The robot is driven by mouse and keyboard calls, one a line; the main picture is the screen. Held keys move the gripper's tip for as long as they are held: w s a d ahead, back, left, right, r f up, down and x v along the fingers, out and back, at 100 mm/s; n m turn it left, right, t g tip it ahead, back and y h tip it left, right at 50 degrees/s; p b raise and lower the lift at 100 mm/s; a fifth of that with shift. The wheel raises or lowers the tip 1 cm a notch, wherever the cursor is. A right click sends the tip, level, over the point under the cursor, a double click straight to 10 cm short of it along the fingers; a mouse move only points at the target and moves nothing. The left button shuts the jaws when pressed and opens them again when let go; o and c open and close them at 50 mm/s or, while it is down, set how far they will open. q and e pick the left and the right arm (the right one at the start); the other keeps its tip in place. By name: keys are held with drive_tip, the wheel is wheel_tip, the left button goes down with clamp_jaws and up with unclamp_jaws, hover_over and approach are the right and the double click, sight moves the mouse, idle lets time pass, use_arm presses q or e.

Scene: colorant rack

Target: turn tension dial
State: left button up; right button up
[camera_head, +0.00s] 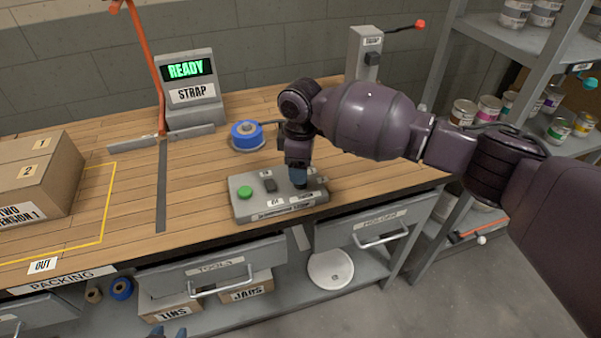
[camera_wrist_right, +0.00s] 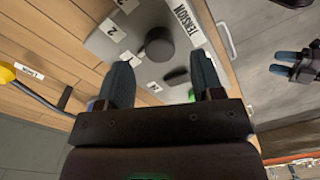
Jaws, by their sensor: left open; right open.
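The grey control box (camera_head: 280,207) sits on the workbench with a green button (camera_head: 245,192) and a black rocker switch (camera_head: 269,186). In the right wrist view the tension dial (camera_wrist_right: 160,44) is a dark round knob beside the TENSION label, with number labels near it. In the head view my right gripper hides it. My right gripper (camera_head: 299,178) points down at the box's right part. Its two fingers (camera_wrist_right: 162,80) are open, with the dial beyond and between them; contact cannot be told. My left gripper (camera_head: 170,334) barely shows at the bottom edge; it shows open in the wrist view (camera_wrist_right: 294,65).
The strapping machine's display (camera_head: 189,69) reads READY. A blue tape roll (camera_head: 247,134) lies behind the control box. A carton (camera_head: 36,178) labelled TWO and TENSION 1 stands at the left. A grey post with a red-tipped lever (camera_head: 365,52) stands behind my right arm. Drawers (camera_head: 360,228) line the bench front.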

wheel_tip(320, 180, up, 6)
drive_tip(key=shift+w, duration=0.1)
use_arm(q)
drive_tip(key=shift+w+r+p, duration=0.3)
drive_tip(key=shift+w+r, duration=0.25)
drive_tip(key=shift+r, duration=0.3)
use_arm(e)
drive_tip(key=shift+r, duration=0.7)
